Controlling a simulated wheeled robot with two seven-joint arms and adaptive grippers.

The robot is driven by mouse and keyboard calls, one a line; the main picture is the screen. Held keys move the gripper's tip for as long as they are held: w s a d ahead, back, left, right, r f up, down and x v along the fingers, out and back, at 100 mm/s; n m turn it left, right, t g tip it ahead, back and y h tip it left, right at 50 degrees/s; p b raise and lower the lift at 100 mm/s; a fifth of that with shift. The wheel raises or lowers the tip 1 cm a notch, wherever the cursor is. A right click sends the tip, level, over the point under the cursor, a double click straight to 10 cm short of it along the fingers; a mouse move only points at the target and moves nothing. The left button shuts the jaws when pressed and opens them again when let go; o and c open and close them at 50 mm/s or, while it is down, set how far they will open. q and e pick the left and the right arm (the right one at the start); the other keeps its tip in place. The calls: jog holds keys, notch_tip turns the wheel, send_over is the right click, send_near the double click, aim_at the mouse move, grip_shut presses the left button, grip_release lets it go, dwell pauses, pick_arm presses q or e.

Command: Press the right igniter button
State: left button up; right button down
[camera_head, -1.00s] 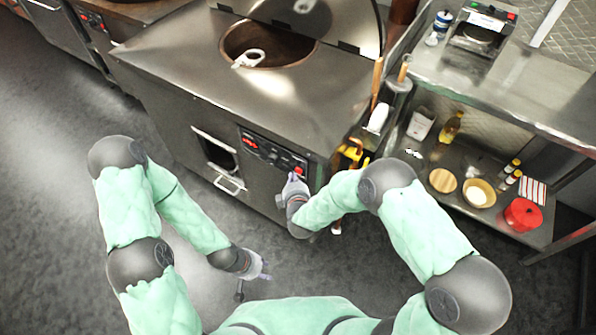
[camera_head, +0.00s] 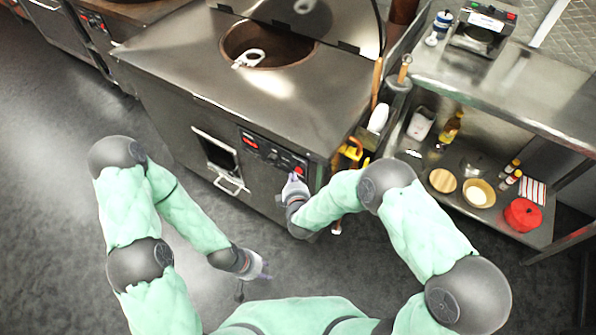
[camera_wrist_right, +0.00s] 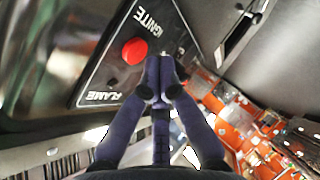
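The steel tandoor's control panel (camera_head: 270,152) is on its front face and has a red button (camera_head: 299,170) at its right end. In the right wrist view the red button (camera_wrist_right: 135,51) sits on a dark plate (camera_wrist_right: 112,72) lettered IGNITE and FLAME. My right gripper (camera_head: 295,178) is just in front of and below that end of the panel. In the right wrist view its fingers (camera_wrist_right: 160,68) are together, with tips just right of the button; I cannot tell whether they touch the panel. My left gripper (camera_head: 263,268) hangs low, away from the tandoor; its fingers are too small to read.
Yellow-handled tools (camera_head: 352,152) hang at the tandoor's right side. A steel shelf unit (camera_head: 500,75) with bottles, bowls and a red pot (camera_head: 523,214) stands to the right. The floor at left is clear.

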jog(key=shift+w+d, duration=0.1)
jog(key=shift+w, duration=0.05)
jog(key=shift+w+d, duration=0.15)
jog(key=shift+w, duration=0.05)
jog(key=shift+w+d, duration=0.25)
jog(key=shift+w, duration=0.05)
dwell(1.1)
jog(key=shift+a, duration=0.1)
jog(key=shift+s+a, duration=0.4)
jog(key=shift+s, duration=0.25)
jog(key=s+a, duration=0.1)
jog(key=s, duration=0.1)
jog(key=s+a+p, duration=0.1)
jog(key=s+a, duration=0.1)
dwell(0.5)
jog(key=shift+d, duration=0.1)
dwell(0.7)
